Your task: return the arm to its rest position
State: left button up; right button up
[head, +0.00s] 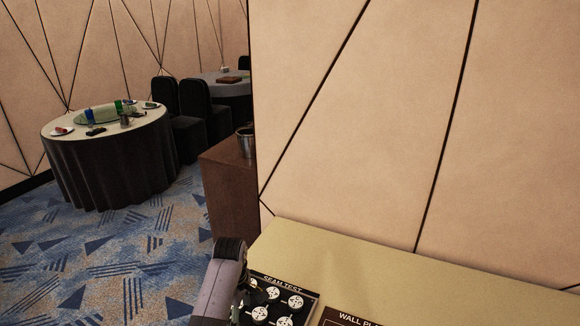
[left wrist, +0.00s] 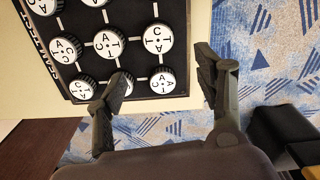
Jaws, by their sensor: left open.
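My left arm (head: 222,284) comes up from the bottom edge of the head view, bent beside the near counter. My left gripper (left wrist: 164,70) shows in the left wrist view with its two dark fingers spread apart and nothing between them. Its fingers lie over the edge of a black board with several white round dials, marked with letters. In the head view the arm mostly hides the gripper. The board, labelled "SEAM TEST" (head: 282,281), lies on the counter just right of the arm. My right gripper is in neither view.
The pale counter (head: 350,262) runs along a panelled wall (head: 400,120). A second black panel (head: 345,318) is cut off at the bottom. A brown cabinet (head: 230,190) stands behind the arm. A round set table (head: 70,150) and dark chairs are farther left, with open carpet before them.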

pick_arm(q)
jog(key=s+a+f+m+t, duration=0.1)
jog(key=s+a+f+m, duration=0.1)
jog(key=s+m, duration=0.35)
jog(key=s+a+f+m+t, duration=0.1)
jog(key=s+a+f+m, duration=0.15)
jog(key=s, duration=0.65)
jog(key=s+d+r+m+t, duration=0.1)
jog(key=s+r+m, duration=0.35)
jog(key=s, duration=0.45)
jog(key=s+d+r+m+t, duration=0.1)
jog(key=s+r+m, duration=0.3)
jog(key=s, duration=0.5)
notch_tip(320, 180, down, 30)
jog(key=s+f+m+g+b, duration=0.1)
jog(key=s+g+b, duration=0.1)
jog(key=b, duration=0.2)
jog(key=s+a+f+b, duration=0.1)
jog(key=s+f, duration=0.7)
jog(key=f, duration=0.1)
jog(key=s+a+f+g+b, duration=0.1)
jog(key=s+a+f, duration=0.1)
jog(key=s+f, duration=0.6)
jog(key=shift+a+f, duration=0.25)
jog(key=shift+f, duration=0.4)
